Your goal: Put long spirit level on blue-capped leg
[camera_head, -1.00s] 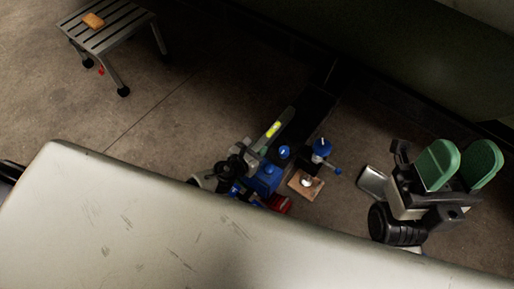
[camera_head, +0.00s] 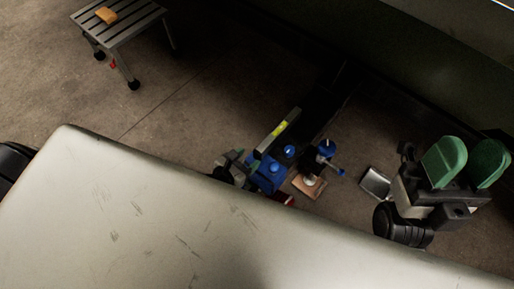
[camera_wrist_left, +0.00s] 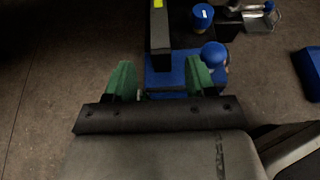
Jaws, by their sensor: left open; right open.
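The long spirit level (camera_head: 279,130) is a slim grey bar with a yellow-green vial. In the left wrist view the level (camera_wrist_left: 160,35) points away from me, its near end over the edge of a blue block (camera_wrist_left: 163,82). I cannot tell whether it touches it. Round blue caps stand close by, one right of the level (camera_head: 289,151) and one on a dark stand (camera_head: 327,147); which is the leg's cap is unclear. My left gripper (camera_wrist_left: 160,75) is open, its green fingers either side of the blue block, just short of the level. My right gripper (camera_head: 466,160) is open and empty.
A pale scratched panel (camera_head: 140,215) fills the foreground and hides part of my left arm. A small wooden board (camera_head: 309,187) and a metal tray (camera_head: 376,182) lie to the right. A slatted bench (camera_head: 122,22) with an orange block stands at the back left.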

